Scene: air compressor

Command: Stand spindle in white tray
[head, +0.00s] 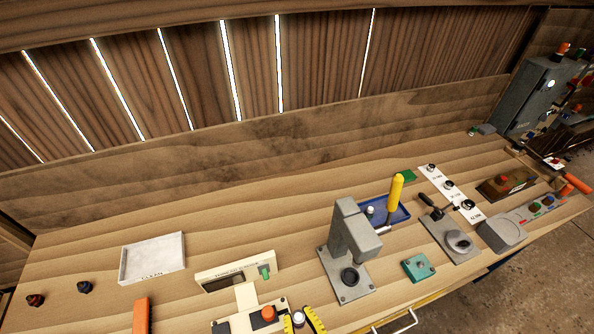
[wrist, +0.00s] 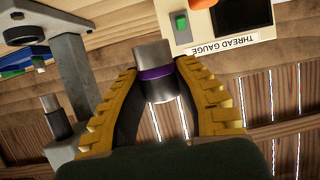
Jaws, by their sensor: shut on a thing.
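The spindle (wrist: 154,72) is a short cylinder with a grey end, a purple band and a dark end. My gripper (wrist: 158,76) has yellow and black fingers and is shut on it; the fingertips hide part of its sides. In the head view my gripper (head: 304,321) is at the bottom edge, with the spindle's pale end (head: 298,318) showing between the fingers. It is close to the thread gauge and right of the white tray. The white tray (head: 153,255), marked CLEAN, is shallow, looks empty and lies on the bench at the left. It does not show in the wrist view.
The thread gauge (head: 236,272), with a green button, stands between tray and gripper. A grey press (head: 352,232) stands behind. An orange object (head: 141,315) lies in front of the tray. Red (head: 36,299) and blue (head: 84,286) knobs are at left.

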